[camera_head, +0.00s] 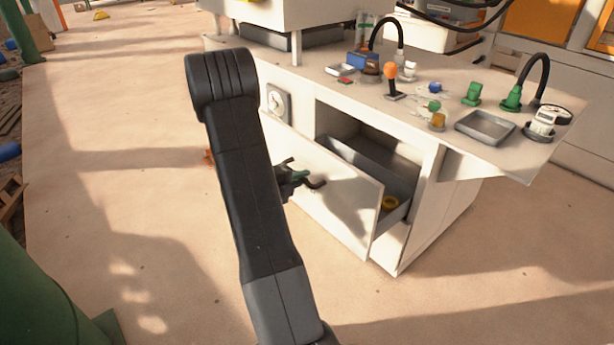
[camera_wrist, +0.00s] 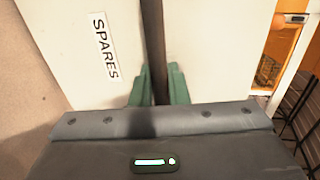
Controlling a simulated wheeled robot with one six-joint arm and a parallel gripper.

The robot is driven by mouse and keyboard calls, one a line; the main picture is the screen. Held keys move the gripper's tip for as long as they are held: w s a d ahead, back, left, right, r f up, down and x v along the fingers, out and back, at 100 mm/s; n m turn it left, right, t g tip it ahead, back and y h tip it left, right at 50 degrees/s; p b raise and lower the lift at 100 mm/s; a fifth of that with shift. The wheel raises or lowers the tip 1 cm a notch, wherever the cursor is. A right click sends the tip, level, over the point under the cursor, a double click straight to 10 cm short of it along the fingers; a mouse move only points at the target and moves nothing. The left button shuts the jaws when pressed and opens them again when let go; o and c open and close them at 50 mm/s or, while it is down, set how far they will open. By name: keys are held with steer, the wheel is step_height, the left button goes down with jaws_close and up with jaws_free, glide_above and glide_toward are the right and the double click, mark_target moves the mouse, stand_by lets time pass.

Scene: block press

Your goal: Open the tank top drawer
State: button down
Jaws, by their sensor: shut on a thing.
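The drawer (camera_head: 345,212) in the white cabinet stands pulled out, its grey inside showing behind the white front. A dark bar handle (camera_head: 316,184) is on the drawer front. My gripper (camera_head: 295,178) is at the front with its green fingers shut on the handle. In the wrist view the green fingers (camera_wrist: 158,88) close on both sides of the dark handle bar (camera_wrist: 153,38). The drawer front there carries a "SPARES" label (camera_wrist: 105,47). My arm hides part of the cabinet's left side in the head view.
The white worktop (camera_head: 440,115) above carries a joystick with an orange knob (camera_head: 390,75), a grey tray (camera_head: 485,126), green fittings and a gauge (camera_head: 548,118). A dial (camera_head: 277,103) is on the cabinet's left. Floor (camera_head: 130,150) to the left is clear.

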stand_by(0.3)
steer(key=c, duration=1.5)
jaws_free()
steer(key=shift+a, duration=0.1)
steer(key=p+v, duration=0.3)
steer(key=v, duration=1)
steer(key=shift+s+a, duration=0.2)
steer(key=shift+a, duration=0.1)
steer(key=b+x, duration=0.3)
steer(key=x, duration=1.1)
steer(key=shift+s, duration=0.1)
steer(key=shift+r, duration=0.1)
steer(key=shift+r, duration=0.1)
